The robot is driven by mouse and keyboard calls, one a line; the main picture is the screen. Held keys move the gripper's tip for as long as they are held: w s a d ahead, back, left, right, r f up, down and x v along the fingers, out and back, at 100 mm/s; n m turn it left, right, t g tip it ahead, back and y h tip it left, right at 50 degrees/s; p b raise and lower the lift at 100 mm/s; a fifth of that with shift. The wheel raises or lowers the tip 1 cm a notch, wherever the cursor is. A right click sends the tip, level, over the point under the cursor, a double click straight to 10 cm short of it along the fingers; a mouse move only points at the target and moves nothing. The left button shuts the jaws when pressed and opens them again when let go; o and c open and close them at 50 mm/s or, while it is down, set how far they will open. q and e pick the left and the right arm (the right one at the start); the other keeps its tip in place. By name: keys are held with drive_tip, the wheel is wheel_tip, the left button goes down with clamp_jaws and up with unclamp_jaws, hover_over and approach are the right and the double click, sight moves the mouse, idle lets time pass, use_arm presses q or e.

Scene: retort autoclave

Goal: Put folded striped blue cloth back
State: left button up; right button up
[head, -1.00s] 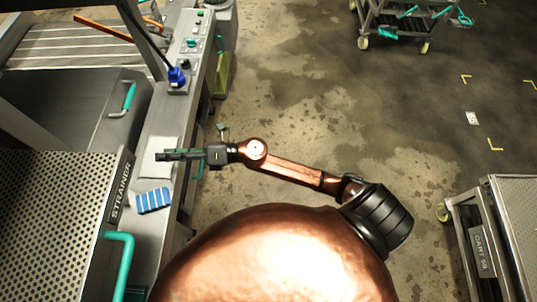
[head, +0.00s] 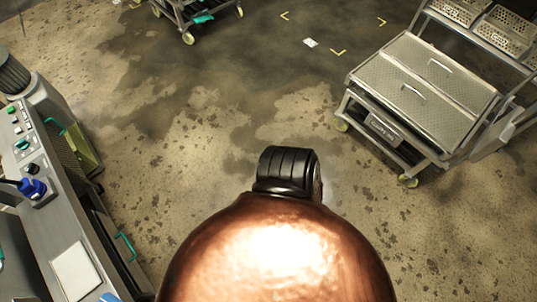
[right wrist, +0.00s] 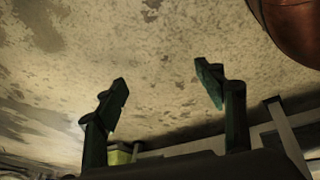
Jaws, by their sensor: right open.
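Only a small blue edge of the striped cloth (head: 108,297) shows at the bottom of the head view, on the metal ledge just below a pale flat pad (head: 77,271). The rest of the cloth is cut off by the frame. My right gripper (right wrist: 162,88) shows in the right wrist view with its two fingers wide apart and nothing between them. Bare stained floor lies behind the fingers. Neither gripper shows in the head view now.
A control panel (head: 28,160) with buttons and a blue connector (head: 33,187) stands at the left. A cart (head: 428,85) with metal lids and mesh baskets stands at the right. Another cart (head: 193,16) is at the top. The floor between is clear.

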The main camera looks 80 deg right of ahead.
drive_tip(key=s+f+m+g, duration=0.1)
drive_tip(key=s+f+g, duration=0.1)
drive_tip(key=s, duration=0.9)
drive_tip(key=s+f+m+g, duration=0.2)
drive_tip(key=s+f, duration=0.1)
drive_tip(key=s, duration=0.8)
drive_tip(key=shift+s+a+f+m, duration=0.2)
drive_tip(key=shift+m, duration=0.1)
drive_tip(key=shift+w, duration=0.1)
